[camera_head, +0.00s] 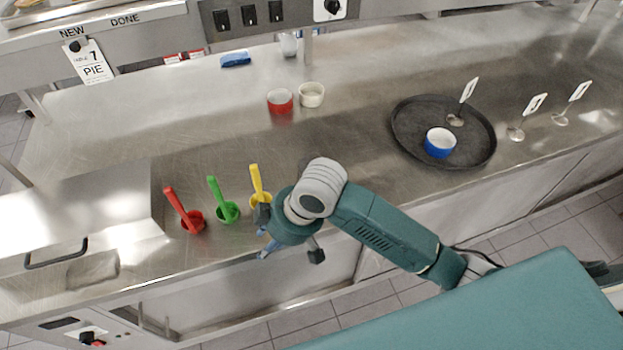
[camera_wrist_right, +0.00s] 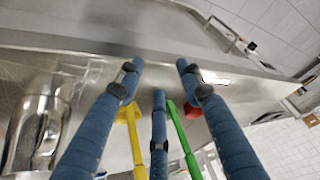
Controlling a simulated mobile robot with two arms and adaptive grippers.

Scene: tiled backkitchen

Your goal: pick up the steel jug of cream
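A shiny steel jug (camera_wrist_right: 35,125) shows at the left of the right wrist view, standing on the steel counter. In the head view it is mostly or wholly hidden behind my right wrist. My right gripper (camera_head: 285,245) is over the counter's front edge, just right of the yellow scoop. Its blue fingers, also in the right wrist view (camera_wrist_right: 159,78), are spread open with nothing between them. The jug lies to the left of the fingers in that view, apart from them. The jug's contents cannot be made out. My left gripper is not in view.
Red (camera_head: 192,222), green (camera_head: 228,212) and yellow (camera_head: 257,183) scoops stand close left of my right gripper. Red (camera_head: 280,101) and white (camera_head: 312,95) ramekins sit behind. A black tray (camera_head: 408,137) holds a blue ramekin (camera_head: 440,143). The counter's middle (camera_head: 360,90) is clear.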

